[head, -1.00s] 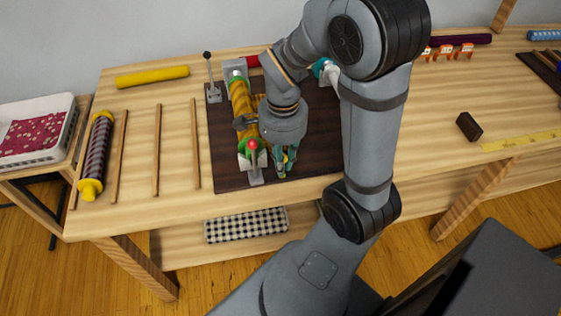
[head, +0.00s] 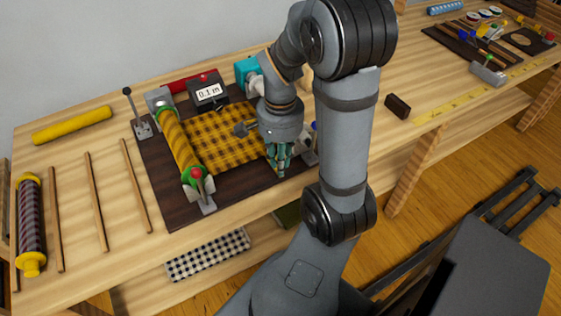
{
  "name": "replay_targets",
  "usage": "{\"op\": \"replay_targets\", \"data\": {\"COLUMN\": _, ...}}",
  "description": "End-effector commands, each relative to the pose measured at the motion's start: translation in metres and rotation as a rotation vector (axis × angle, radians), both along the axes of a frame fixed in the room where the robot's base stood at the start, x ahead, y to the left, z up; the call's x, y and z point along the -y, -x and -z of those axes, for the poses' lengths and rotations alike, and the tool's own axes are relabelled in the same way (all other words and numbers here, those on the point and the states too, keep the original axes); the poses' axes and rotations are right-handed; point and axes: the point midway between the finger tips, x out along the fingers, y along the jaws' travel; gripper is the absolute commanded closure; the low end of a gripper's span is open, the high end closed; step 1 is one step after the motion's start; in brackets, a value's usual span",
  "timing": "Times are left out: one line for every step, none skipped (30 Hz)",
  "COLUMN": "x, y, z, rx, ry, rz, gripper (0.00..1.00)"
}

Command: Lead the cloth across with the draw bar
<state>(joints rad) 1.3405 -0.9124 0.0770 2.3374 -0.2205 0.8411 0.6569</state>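The yellow and dark checked cloth (head: 222,138) lies flat over the dark board, running from its roll (head: 178,142) on the left to my gripper on the right. My gripper (head: 278,160) points down at the cloth's right-hand edge, towards the front. Its teal fingers appear shut on the draw bar at that edge. The bar itself is mostly hidden by the fingers and wrist, so the grip shows only through the cloth following my gripper. A small display (head: 208,92) behind the cloth reads 0.1 m.
The roll sits in a stand with a red-knobbed lever (head: 197,174) in front and a black-knobbed lever (head: 133,110) behind. A teal device (head: 247,72) stands at the back. A dark block (head: 397,106) and a yellow ruler (head: 450,107) lie right, with clear table between.

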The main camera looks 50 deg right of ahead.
Motion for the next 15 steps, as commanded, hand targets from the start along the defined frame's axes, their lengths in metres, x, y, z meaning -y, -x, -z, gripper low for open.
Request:
{"op": "replay_targets", "data": {"x": -0.0003, "y": 0.0001, "z": 0.0000, "rx": 0.000, "ry": -0.001, "rz": 0.000, "gripper": 0.75}}
{"op": "replay_targets", "data": {"x": -0.0003, "y": 0.0003, "z": 0.0001, "rx": -0.001, "ry": -0.001, "rz": 0.000, "gripper": 0.74}}
{"op": "replay_targets", "data": {"x": -0.0004, "y": 0.0004, "z": 0.0002, "rx": -0.001, "ry": -0.001, "rz": 0.001, "gripper": 0.71}}
{"op": "replay_targets", "data": {"x": -0.0005, "y": 0.0005, "z": 0.0003, "rx": -0.001, "ry": -0.001, "rz": 0.001, "gripper": 0.70}}
{"op": "replay_targets", "data": {"x": -0.0005, "y": 0.0007, "z": 0.0003, "rx": -0.002, "ry": -0.001, "rz": 0.001, "gripper": 0.68}}
{"op": "replay_targets", "data": {"x": -0.0005, "y": 0.0008, "z": 0.0004, "rx": -0.002, "ry": -0.001, "rz": 0.001, "gripper": 0.65}}
{"op": "replay_targets", "data": {"x": -0.0006, "y": 0.0009, "z": 0.0004, "rx": -0.002, "ry": -0.001, "rz": 0.001, "gripper": 0.64}}
{"op": "replay_targets", "data": {"x": -0.0006, "y": 0.0009, "z": 0.0005, "rx": -0.002, "ry": -0.001, "rz": 0.002, "gripper": 0.63}}
{"op": "replay_targets", "data": {"x": -0.0007, "y": 0.0010, "z": 0.0005, "rx": -0.003, "ry": -0.001, "rz": 0.002, "gripper": 0.63}}
{"op": "replay_targets", "data": {"x": -0.0006, "y": 0.0011, "z": 0.0005, "rx": -0.004, "ry": -0.002, "rz": 0.002, "gripper": 0.63}}
{"op": "replay_targets", "data": {"x": -0.0006, "y": 0.0011, "z": 0.0006, "rx": -0.004, "ry": -0.002, "rz": 0.002, "gripper": 0.63}}
{"op": "replay_targets", "data": {"x": -0.0007, "y": 0.0012, "z": 0.0006, "rx": -0.004, "ry": -0.002, "rz": 0.002, "gripper": 0.63}}
{"op": "replay_targets", "data": {"x": -0.0007, "y": 0.0012, "z": 0.0006, "rx": -0.004, "ry": -0.002, "rz": 0.002, "gripper": 0.63}}
{"op": "replay_targets", "data": {"x": -0.0007, "y": 0.0013, "z": 0.0006, "rx": -0.004, "ry": -0.002, "rz": 0.002, "gripper": 0.63}}
{"op": "replay_targets", "data": {"x": -0.0007, "y": 0.0012, "z": 0.0005, "rx": -0.004, "ry": -0.002, "rz": 0.002, "gripper": 0.63}}
